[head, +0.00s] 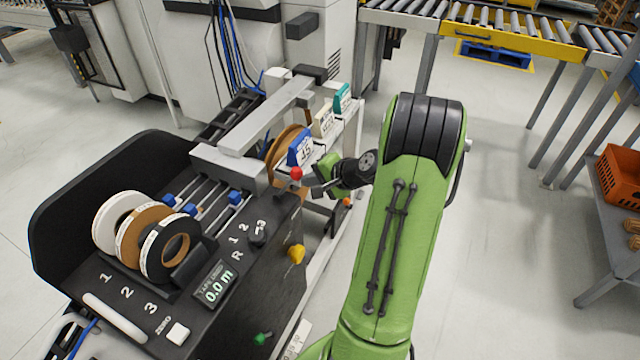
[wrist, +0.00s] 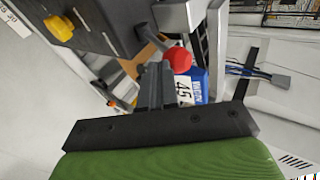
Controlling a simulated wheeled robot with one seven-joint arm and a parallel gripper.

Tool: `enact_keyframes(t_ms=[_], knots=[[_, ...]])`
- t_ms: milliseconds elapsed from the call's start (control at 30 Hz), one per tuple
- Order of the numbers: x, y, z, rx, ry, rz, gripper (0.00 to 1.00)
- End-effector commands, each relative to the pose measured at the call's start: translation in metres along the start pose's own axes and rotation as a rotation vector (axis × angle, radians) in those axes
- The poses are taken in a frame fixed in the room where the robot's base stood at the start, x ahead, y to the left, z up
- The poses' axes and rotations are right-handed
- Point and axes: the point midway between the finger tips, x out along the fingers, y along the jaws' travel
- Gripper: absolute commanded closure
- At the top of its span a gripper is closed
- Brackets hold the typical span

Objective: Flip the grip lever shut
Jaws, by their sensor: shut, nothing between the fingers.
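A lever with a red ball knob (head: 296,173) stands at the far right corner of the black machine top. The red knob (wrist: 179,60) also shows in the wrist view, on a short grey arm. My gripper (head: 316,187) is just right of the knob in the head view, shut and empty. In the wrist view the closed fingertips (wrist: 155,68) lie close beside the knob; I cannot tell whether they touch it. No label on the lever is readable.
A blue box marked 45 (head: 301,150) stands close behind the knob, with cream and teal boxes (head: 342,98) beyond. A yellow knob (head: 296,254) and a green knob (head: 261,339) stick out of the machine front. Tape rolls (head: 160,250) sit at left.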

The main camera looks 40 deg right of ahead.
Motion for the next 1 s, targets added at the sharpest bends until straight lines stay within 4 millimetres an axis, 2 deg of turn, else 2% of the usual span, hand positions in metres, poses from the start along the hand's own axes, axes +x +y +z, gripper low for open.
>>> enact_keyframes(t_ms=[267,467,767,1000], knots=[[0.0,0.0,0.0,-0.001,-0.001,0.002,1.0],[-0.001,-0.009,0.002,-0.008,0.001,0.035,1.0],[0.005,-0.044,0.008,-0.043,0.019,0.215,1.0],[0.023,-0.074,0.015,-0.077,0.046,0.434,1.0]])
